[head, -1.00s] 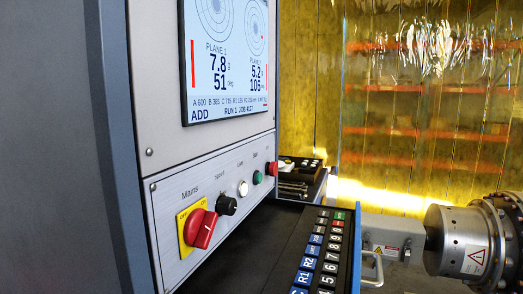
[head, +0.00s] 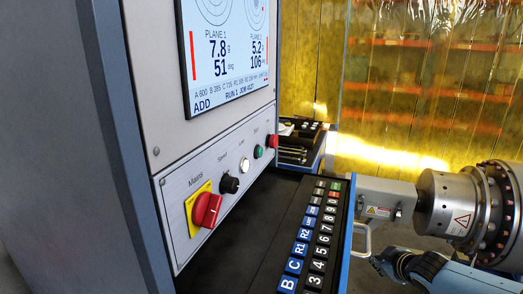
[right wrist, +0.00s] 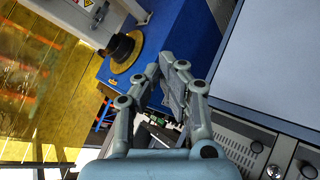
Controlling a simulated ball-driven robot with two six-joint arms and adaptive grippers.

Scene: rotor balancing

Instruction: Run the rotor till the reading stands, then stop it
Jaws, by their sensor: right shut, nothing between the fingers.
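The screen (head: 228,52) in the head view reads 7.8 and 51 deg for plane 1, and 5.2 and 106 for plane 2. Below it, the control panel (head: 185,185) carries a red mains switch (head: 206,209), a black speed knob (head: 229,183), a white button (head: 245,165), a green button (head: 258,152) and a red button (head: 272,141). My right gripper (head: 378,262) is at the lower right, beyond the keypad and well away from the buttons. In the right wrist view its fingers (right wrist: 168,84) are shut and empty. My left gripper is not in view.
A keypad (head: 315,240) on a black shelf juts out below the panel, with a metal handle (head: 361,240) at its edge.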

